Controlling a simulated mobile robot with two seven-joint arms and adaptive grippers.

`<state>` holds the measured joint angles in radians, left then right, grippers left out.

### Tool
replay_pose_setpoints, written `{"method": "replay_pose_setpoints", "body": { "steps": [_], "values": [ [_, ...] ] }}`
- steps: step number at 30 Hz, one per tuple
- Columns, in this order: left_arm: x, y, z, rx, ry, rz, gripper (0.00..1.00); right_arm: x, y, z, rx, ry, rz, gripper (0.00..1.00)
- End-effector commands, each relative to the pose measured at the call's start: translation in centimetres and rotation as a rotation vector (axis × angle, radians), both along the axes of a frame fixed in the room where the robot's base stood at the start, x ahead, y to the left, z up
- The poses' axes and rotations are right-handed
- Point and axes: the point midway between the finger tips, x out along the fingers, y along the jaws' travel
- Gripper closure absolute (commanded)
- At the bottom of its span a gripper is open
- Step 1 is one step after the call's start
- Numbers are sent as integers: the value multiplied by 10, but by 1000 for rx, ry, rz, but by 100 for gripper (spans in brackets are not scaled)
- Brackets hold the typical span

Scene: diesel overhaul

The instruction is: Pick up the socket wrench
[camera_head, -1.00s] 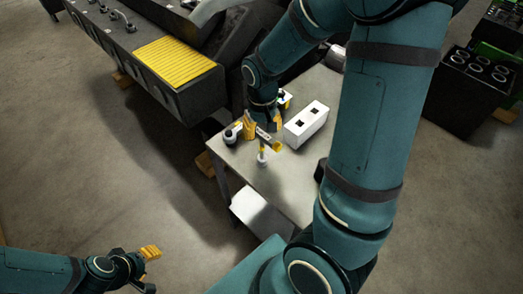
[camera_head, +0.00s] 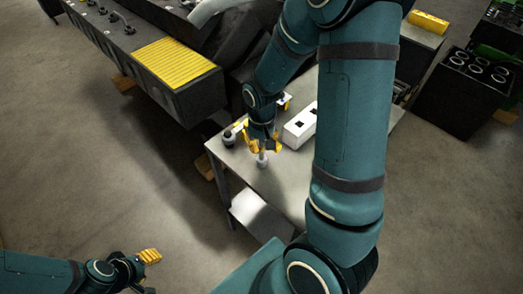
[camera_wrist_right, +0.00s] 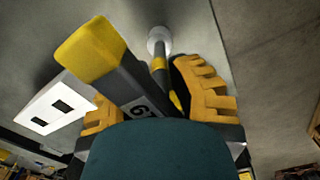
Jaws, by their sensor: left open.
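The socket wrench (camera_wrist_right: 127,82) has a dark handle with a yellow end and printed marks. A thin shaft with a yellow band runs down to a pale round foot (camera_wrist_right: 158,40), which also shows on the table in the head view (camera_head: 262,161). My right gripper (camera_head: 263,145) is low over it. In the right wrist view my right gripper (camera_wrist_right: 155,108) has its orange ridged fingers apart, with handle and shaft between them. I cannot tell whether they touch. My left gripper (camera_head: 144,270) is open and empty at the lower left, away from the table.
The grey table (camera_head: 285,185) also holds a white block with square holes (camera_head: 298,127) and a small dark and yellow tool (camera_head: 230,136). A large dark engine with a yellow ribbed top (camera_head: 173,62) stands behind at left. Floor at left is clear.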

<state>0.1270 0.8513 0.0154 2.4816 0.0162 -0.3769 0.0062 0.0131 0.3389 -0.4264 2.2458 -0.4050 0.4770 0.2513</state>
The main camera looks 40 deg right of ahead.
Motion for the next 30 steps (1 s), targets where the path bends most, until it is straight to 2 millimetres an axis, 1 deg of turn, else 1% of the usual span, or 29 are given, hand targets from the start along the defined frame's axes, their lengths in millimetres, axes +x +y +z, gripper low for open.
{"method": "replay_pose_setpoints", "body": {
  "steps": [11,14,17,24,27,30],
  "values": [
    [0,0,0,0,0,0,53,0,0,1,0,-1,0,100],
    [0,0,2,0,0,0,53,1,0,6,0,-3,0,100],
    [0,0,5,0,-1,1,53,1,0,20,-1,-5,0,100],
    [1,1,15,-2,-3,2,53,2,0,67,0,-6,1,100],
    [1,1,18,-3,-2,1,53,1,0,83,0,-5,1,100],
    [0,1,20,-3,-2,1,53,1,0,94,0,-4,0,100]
  ]
}}
